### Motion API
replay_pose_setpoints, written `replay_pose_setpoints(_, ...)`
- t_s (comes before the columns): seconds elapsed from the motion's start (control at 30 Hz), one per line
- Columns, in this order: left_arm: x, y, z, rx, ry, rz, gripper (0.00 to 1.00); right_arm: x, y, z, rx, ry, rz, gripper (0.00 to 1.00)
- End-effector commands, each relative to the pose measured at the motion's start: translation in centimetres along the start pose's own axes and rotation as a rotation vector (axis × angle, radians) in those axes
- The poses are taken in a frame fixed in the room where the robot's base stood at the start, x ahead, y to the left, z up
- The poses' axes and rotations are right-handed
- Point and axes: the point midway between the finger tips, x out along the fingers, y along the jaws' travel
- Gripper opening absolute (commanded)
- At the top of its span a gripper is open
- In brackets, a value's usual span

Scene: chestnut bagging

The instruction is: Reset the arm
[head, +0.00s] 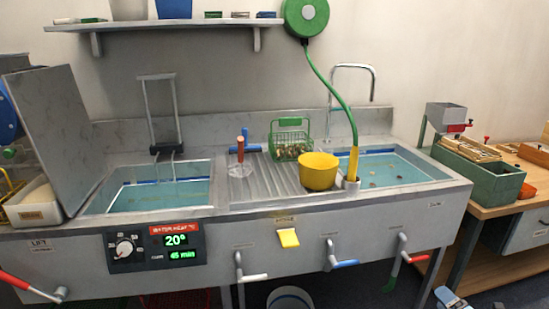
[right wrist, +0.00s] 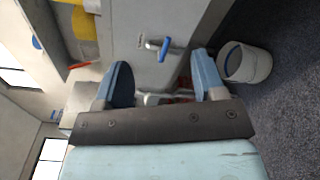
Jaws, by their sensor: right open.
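My right gripper (right wrist: 162,80) is open and empty in the right wrist view, its two blue fingers spread apart. In the head view only a small light-blue part of my right gripper (head: 450,298) shows at the bottom edge, low in front of the sink unit. In the right wrist view a blue-handled tap (right wrist: 165,48) on the unit's front and a white bucket (right wrist: 247,63) on the floor lie beyond the fingers, apart from them. My left gripper is in neither view.
The metal sink unit (head: 350,215) has two water basins. A yellow bowl (head: 318,172) and a green basket (head: 290,148) of chestnuts stand between them. Levers (head: 404,250) stick out from its front. A wooden bench (head: 495,208) with a green box (head: 480,178) stands at right.

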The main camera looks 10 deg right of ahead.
Motion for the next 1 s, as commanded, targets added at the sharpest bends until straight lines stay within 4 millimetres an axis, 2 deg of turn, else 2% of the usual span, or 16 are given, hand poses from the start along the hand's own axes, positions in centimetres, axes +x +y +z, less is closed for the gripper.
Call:
replay_pose_setpoints(0.03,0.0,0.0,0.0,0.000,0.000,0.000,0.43,-0.1,0.3,1.6,-0.037,0.006,-0.002,0.64)
replay_pose_setpoints(0.07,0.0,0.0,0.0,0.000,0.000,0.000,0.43,-0.1,0.4,2.2,-0.051,0.010,-0.005,0.64)
replay_pose_setpoints(0.1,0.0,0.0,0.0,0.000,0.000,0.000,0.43,-1.1,0.5,-0.7,0.058,0.022,-0.026,0.64)
replay_pose_setpoints(0.37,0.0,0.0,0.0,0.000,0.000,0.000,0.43,-6.2,2.3,-10.4,0.592,0.050,-0.186,0.64)
replay_pose_setpoints(0.6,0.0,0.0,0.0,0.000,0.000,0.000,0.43,-12.9,5.0,-19.4,1.087,0.050,-0.411,0.64)
replay_pose_setpoints(0.9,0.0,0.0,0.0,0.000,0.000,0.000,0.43,-21.1,9.2,-27.3,1.547,0.000,-0.709,0.64)
replay_pose_setpoints(1.0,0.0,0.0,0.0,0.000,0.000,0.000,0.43,-20.3,9.8,-28.4,1.618,-0.019,-0.681,0.64)
